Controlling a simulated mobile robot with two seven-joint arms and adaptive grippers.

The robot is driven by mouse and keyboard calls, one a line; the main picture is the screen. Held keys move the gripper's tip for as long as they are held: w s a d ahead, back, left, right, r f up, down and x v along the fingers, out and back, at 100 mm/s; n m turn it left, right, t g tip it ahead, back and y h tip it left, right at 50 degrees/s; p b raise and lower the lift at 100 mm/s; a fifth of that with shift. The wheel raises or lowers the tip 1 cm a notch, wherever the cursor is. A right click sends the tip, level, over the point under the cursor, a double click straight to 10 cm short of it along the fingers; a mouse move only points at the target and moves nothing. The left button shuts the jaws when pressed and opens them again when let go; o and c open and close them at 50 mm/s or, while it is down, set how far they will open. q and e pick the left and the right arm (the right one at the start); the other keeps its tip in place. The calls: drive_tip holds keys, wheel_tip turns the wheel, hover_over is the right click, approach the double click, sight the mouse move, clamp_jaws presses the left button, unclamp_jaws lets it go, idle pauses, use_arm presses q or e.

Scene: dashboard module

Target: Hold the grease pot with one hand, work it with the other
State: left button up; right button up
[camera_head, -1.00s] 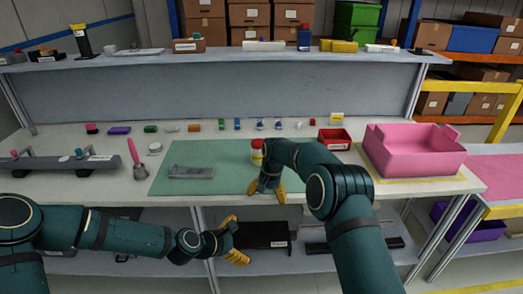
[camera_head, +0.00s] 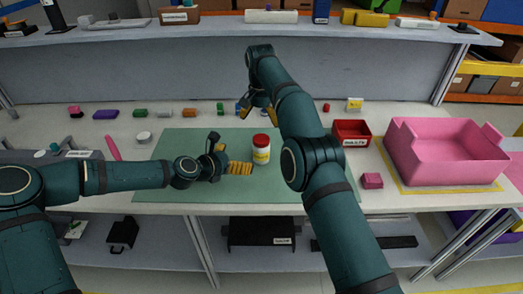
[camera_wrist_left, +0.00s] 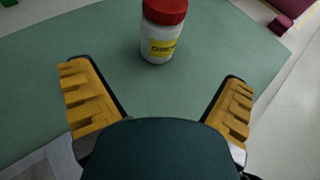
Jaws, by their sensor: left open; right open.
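The grease pot (camera_head: 261,152), a white jar with a red lid and yellow label, stands upright on the green mat (camera_head: 190,140). It also shows at the top middle of the left wrist view (camera_wrist_left: 163,32). My left gripper (camera_head: 232,157) is open and empty just left of the pot. In the left wrist view its yellow fingers (camera_wrist_left: 156,95) are spread, with the pot ahead of them and untouched. My right gripper (camera_head: 257,108) is open at the back of the bench, behind the pot, partly hidden by its own arm.
A red bin (camera_head: 351,132) and a large pink crate (camera_head: 445,165) stand to the right. A small pink block (camera_head: 372,180) lies in front of the bin. Several small coloured parts line the back. A white round item (camera_head: 143,137) sits left of the mat. My right arm crosses the mat's right side.

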sight(261, 138)
use_arm(q)
drive_tip(key=x, duration=1.2)
drive_tip(key=shift+f, duration=0.1)
use_arm(e)
drive_tip(key=shift+w+f, duration=0.1)
use_arm(q)
drive_tip(key=shift+s, duration=0.1)
clamp_jaws()
use_arm(e)
drive_tip(key=m, duration=0.4)
drive_tip(key=shift+m, duration=0.3)
drive_tip(key=m, duration=0.4)
drive_tip(key=shift+f, duration=4)
